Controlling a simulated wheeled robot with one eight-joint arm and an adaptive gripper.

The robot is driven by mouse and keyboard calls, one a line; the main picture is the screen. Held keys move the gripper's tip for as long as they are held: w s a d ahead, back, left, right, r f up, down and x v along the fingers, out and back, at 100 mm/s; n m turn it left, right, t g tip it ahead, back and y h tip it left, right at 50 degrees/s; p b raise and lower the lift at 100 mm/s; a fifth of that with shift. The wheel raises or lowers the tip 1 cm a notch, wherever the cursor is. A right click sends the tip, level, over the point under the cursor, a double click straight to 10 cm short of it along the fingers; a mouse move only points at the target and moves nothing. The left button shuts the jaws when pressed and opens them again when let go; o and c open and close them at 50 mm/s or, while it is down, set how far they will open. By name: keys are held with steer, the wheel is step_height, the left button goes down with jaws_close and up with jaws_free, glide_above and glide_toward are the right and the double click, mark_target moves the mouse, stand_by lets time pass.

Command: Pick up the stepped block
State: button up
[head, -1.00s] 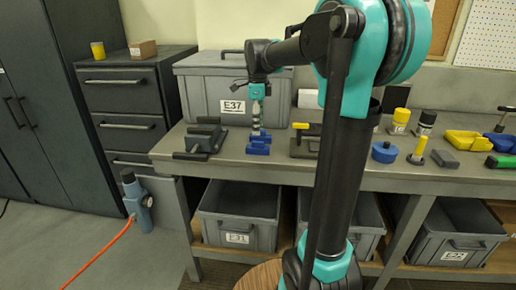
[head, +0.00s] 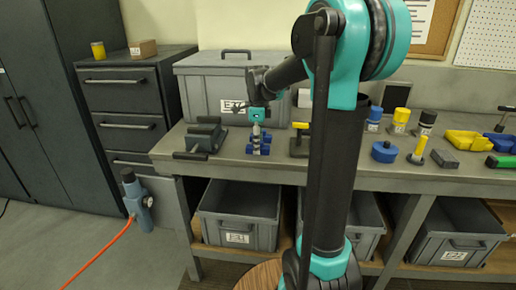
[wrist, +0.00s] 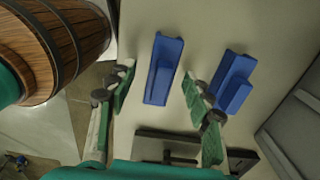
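Two blue stepped blocks lie on the grey workbench (head: 330,167). In the wrist view one block (wrist: 163,72) is between the spread fingers of my gripper (wrist: 158,78), with gaps on both sides. The other block (wrist: 234,80) lies to the right, outside the right finger. In the head view my gripper (head: 256,139) points down over the blue blocks (head: 258,151), partly hiding them. It is open and empty. From these views I cannot tell how far the fingertips are above the bench.
A dark vise (head: 206,134) stands left of the blocks, and a dark tool with a yellow handle (head: 300,126) is right of them. A large lidded grey crate (head: 210,92) stands behind. A wooden barrel-like thing (wrist: 70,40) fills the wrist view's upper left.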

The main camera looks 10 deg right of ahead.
jaws_close()
